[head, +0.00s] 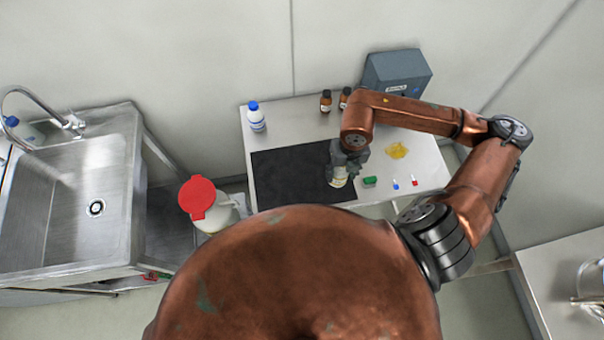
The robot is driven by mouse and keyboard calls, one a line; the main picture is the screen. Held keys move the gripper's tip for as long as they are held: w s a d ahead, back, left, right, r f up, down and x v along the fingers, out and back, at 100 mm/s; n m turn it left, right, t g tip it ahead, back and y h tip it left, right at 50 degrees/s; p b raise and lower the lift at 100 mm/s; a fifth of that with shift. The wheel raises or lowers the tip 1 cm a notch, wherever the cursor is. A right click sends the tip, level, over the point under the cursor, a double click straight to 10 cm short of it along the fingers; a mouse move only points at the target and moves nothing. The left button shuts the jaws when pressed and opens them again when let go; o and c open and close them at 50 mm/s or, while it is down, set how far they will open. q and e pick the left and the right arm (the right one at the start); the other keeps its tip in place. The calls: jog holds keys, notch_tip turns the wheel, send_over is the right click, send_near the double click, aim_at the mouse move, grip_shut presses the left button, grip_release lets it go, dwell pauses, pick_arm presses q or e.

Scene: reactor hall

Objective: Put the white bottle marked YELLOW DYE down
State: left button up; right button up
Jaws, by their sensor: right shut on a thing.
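My right gripper (343,165) reaches down over the white table and is shut on a white bottle (338,181). The gripper hides the bottle's upper part, and its label is too small to read. The bottle is at the right part of the black mat (290,176). I cannot tell whether its base touches the mat. My left gripper is not in view.
A blue-capped white bottle (257,120), two brown bottles (326,102) and a grey-blue box (396,75) stand at the back. A yellow spill (397,151), a green object (370,182) and small blue and red items lie right of the mat. The mat's left part is clear. A red-lidded bin (198,197) and sink (85,190) are left.

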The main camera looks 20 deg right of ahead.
jog(key=m, duration=0.2)
jog(key=s+m, duration=0.1)
jog(key=m, duration=0.1)
jog(key=shift+s+d+r, duration=0.15)
jog(key=shift+s+d, duration=0.05)
jog(key=shift+d, duration=0.2)
jog(key=shift+c, duration=0.2)
jog(key=w+a+f+m+p, duration=0.1)
jog(key=w+f, duration=0.3)
jog(key=w+a+f+m+p, duration=0.1)
jog(key=w+f+p, duration=0.1)
jog(key=w+f, duration=0.2)
jog(key=w+a+f+m+p, duration=0.1)
jog(key=w+a+f+p, duration=0.1)
jog(key=w+f, duration=0.2)
jog(key=shift+w+f, duration=0.25)
jog(key=shift+f, duration=0.2)
jog(key=shift+f, duration=0.1)
